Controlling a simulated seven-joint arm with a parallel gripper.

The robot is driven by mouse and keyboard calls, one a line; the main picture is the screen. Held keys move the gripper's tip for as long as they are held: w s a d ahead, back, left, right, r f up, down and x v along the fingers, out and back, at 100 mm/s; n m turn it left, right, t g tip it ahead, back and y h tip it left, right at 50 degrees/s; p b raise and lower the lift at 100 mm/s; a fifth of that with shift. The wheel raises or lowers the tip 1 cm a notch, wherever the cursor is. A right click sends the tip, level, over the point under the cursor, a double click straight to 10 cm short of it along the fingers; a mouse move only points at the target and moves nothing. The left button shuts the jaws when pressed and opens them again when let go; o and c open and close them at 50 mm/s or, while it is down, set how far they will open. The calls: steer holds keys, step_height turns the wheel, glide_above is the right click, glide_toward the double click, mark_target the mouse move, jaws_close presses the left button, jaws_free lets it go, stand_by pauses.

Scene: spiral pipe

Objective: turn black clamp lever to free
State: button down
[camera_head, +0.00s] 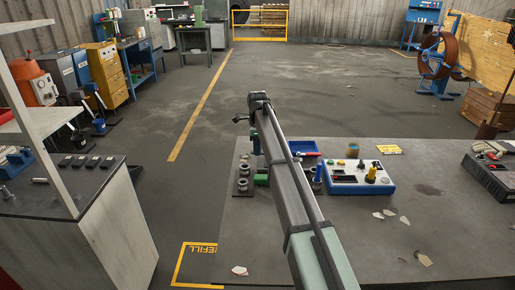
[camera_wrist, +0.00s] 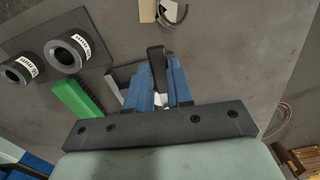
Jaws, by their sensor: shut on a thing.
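The black clamp lever (camera_wrist: 157,65) shows in the wrist view as a short dark bar standing up in the middle, between the sides of the blue clamp body (camera_wrist: 177,82). My gripper (camera_wrist: 158,98) is at the clamp, behind a wide dark crossbar that fills the lower part of the wrist view. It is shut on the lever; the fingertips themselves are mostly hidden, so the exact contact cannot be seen.
A green block (camera_wrist: 80,103) and grey ring pieces (camera_wrist: 62,55) on a dark plate lie left of the clamp. On the table (camera_head: 330,240), a blue control box (camera_head: 358,178) stands right of my arm. A dark case (camera_head: 490,170) is at the far right.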

stand_by(0.4)
steer(key=w+m, duration=0.2)
steer(key=m, duration=0.1)
steer(key=shift+d, duration=0.25)
steer(key=m, duration=0.2)
steer(key=w+d+m, duration=0.1)
steer(key=shift+w+m, duration=0.3)
steer(key=shift+m, duration=0.1)
steer(key=m, duration=0.1)
steer(key=w+d+m, duration=0.1)
steer(key=m, duration=0.1)
steer(key=shift+w+d, duration=0.15)
steer(key=shift+d, duration=0.1)
steer(key=shift+w+d+m, duration=0.2)
steer(key=shift+d+m, duration=0.2)
steer(key=shift+m, duration=0.5)
steer(key=shift+w+d+m, duration=0.15)
steer(key=shift+d+m, duration=0.2)
steer(key=shift+m, duration=0.55)
steer(key=c, duration=1)
jaws_free()
steer(key=shift+r, duration=0.1)
